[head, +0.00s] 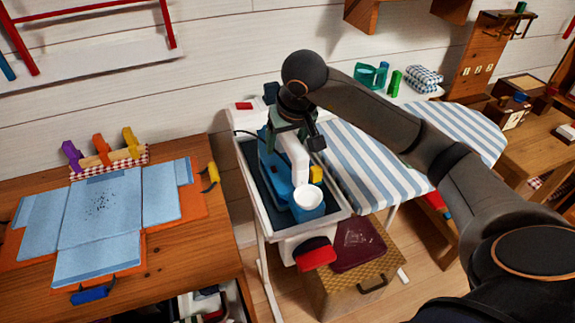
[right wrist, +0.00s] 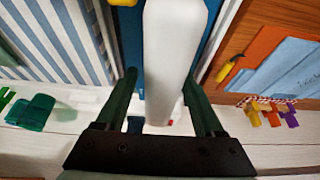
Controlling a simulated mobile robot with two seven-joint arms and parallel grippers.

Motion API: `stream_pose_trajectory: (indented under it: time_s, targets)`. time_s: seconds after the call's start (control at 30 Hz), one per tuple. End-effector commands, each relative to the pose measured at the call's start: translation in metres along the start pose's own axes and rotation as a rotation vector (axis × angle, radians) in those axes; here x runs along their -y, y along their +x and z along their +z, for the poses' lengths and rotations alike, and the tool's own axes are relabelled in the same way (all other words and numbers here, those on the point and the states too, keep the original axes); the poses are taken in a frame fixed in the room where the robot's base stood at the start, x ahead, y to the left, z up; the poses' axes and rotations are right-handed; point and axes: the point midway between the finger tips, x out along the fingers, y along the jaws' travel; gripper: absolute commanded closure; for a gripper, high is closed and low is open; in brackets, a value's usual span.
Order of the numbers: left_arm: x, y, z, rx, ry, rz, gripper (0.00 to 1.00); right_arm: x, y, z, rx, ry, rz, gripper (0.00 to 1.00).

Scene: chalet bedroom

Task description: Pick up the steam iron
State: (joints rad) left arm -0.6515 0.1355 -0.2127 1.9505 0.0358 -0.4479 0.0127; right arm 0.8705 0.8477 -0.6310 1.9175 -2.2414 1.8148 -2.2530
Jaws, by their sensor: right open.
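The steam iron, with a blue body (head: 270,160) and a thick white handle (head: 298,163), is in the white-rimmed tray (head: 246,190) at the left end of the ironing board. My right gripper (head: 291,142) is over the iron, pointing down, and partly hides it. In the right wrist view, the gripper's two dark green fingers (right wrist: 163,88) are open, one on each side of the white handle (right wrist: 172,45). I cannot tell whether either finger touches it. My left gripper is not in view.
The striped ironing board (head: 365,165) lies to the right. A wooden table (head: 190,235) with a folded blue cloth (head: 100,210) is at left.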

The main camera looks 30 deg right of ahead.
Motion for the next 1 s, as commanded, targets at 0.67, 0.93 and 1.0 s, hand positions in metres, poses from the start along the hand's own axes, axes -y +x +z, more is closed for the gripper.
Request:
stream_pose_trajectory:
  time_s: [0.67, 0.93, 1.0]
  targets:
    - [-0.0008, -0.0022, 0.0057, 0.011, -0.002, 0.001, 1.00, 0.0001, -0.0007, -0.0001, 0.000, 0.000, 0.000, 0.95]
    - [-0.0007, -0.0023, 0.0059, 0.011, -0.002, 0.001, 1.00, 0.0000, -0.0008, -0.0001, 0.000, 0.000, 0.000, 1.00]
    - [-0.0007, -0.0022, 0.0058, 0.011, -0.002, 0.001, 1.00, 0.0000, -0.0008, -0.0001, 0.000, 0.000, 0.000, 1.00]
